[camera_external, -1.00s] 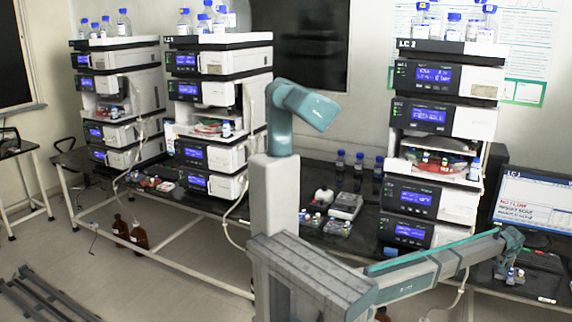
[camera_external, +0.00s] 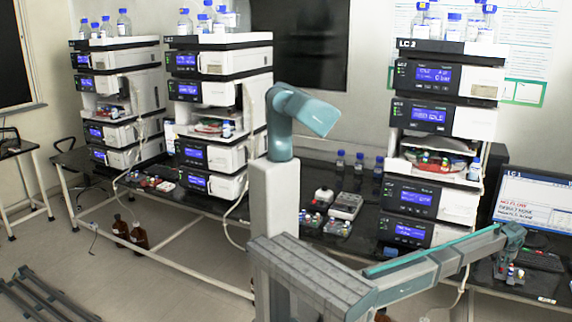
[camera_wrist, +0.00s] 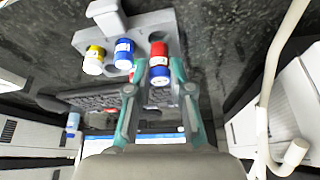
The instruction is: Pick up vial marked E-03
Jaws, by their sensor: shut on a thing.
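My gripper (camera_wrist: 159,66) is shut on a vial with a red cap and blue band (camera_wrist: 159,72); any marking on it is too small to read. A grey rack (camera_wrist: 178,28) is just beyond the fingertips. A yellow-capped vial (camera_wrist: 94,60) and a blue-and-white vial (camera_wrist: 123,54) stand in it, left of my fingers. Another red-topped item is partly hidden behind the left finger. In the external view my gripper hangs at the far right by the monitor, above small vials (camera_external: 512,273). I cannot tell there whether the held vial is clear of the rack.
A monitor (camera_external: 538,205) and a keyboard (camera_external: 538,259) are close to my gripper. The LC 2 instrument stack (camera_external: 440,150) stands to their left. In the wrist view a pale tube (camera_wrist: 265,120) runs along the right side and a dark keyboard (camera_wrist: 95,97) lies behind the fingers.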

